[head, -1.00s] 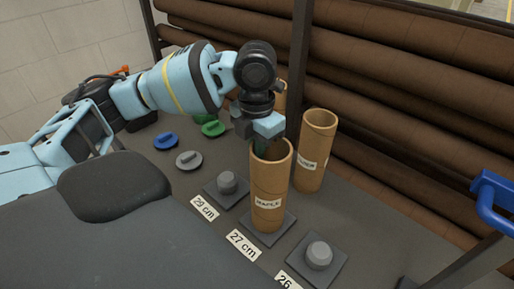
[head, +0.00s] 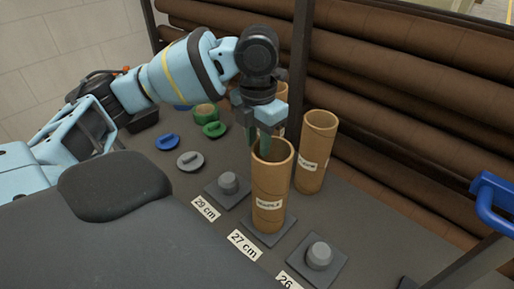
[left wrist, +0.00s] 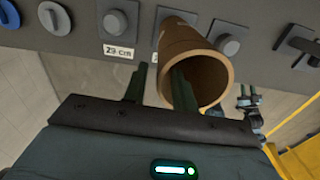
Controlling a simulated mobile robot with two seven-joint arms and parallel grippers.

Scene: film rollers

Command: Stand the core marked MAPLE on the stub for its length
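The cardboard core marked MAPLE (head: 270,188) stands upright on the square base behind the 27 cm label (head: 244,245); it hides the stub there. My left gripper (head: 259,142) is above its open top. In the left wrist view, one finger is inside the core's mouth and the other is outside its wall, with a visible gap, so the gripper (left wrist: 158,78) is open. The core (left wrist: 185,45) also shows there. The 29 cm stub (head: 228,183) and the stub by the partly cut-off 26 label (head: 319,256) are bare.
Another core (head: 316,152) stands close behind right, and one more (head: 281,98) is partly hidden behind my gripper. Blue, grey (head: 190,161) and green (head: 214,129) plugs lie at the left. Large brown rolls (head: 400,110) fill the back; a blue handle (head: 495,205) is at right.

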